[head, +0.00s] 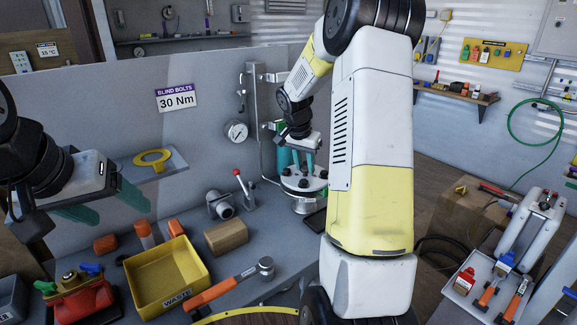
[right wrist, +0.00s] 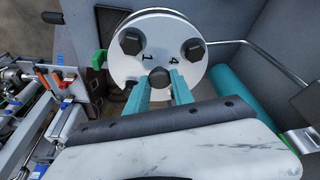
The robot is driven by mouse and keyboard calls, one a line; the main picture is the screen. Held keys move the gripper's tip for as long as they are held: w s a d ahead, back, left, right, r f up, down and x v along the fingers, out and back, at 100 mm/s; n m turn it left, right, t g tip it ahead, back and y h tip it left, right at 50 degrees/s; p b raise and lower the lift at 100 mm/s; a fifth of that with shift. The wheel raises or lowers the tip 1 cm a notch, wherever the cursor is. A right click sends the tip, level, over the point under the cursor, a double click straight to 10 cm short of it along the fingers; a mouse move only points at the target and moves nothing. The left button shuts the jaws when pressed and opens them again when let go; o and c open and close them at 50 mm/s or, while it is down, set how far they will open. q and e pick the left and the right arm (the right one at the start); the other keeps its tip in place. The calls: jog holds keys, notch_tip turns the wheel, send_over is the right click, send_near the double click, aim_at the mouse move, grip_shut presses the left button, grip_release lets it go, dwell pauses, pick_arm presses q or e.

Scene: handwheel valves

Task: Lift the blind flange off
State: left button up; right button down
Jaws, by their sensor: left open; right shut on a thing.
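The blind flange (head: 304,185) is a pale round disc with dark bolt heads near its rim, at the pipe stub by the grey panel. The right wrist view shows its face (right wrist: 150,58) with the numbers 1 and 4 beside two bolts. My left gripper (head: 104,208) is open and empty at the left, above the bench. The flange's underside is hidden.
A gauge (head: 236,131) and a teal cylinder (head: 283,155) are near the flange. My right arm hides part of the bench.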

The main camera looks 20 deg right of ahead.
notch_tip(320, 180, up, 2)
jog(key=shift+w+r, duration=0.1)
jog(key=shift+r, duration=0.15)
jog(key=s+a+r, duration=0.2)
jog(key=s+a, duration=0.7)
jog(key=s, duration=0.4)
jog(key=shift+a, duration=0.2)
jog(key=shift+s+a, duration=0.1)
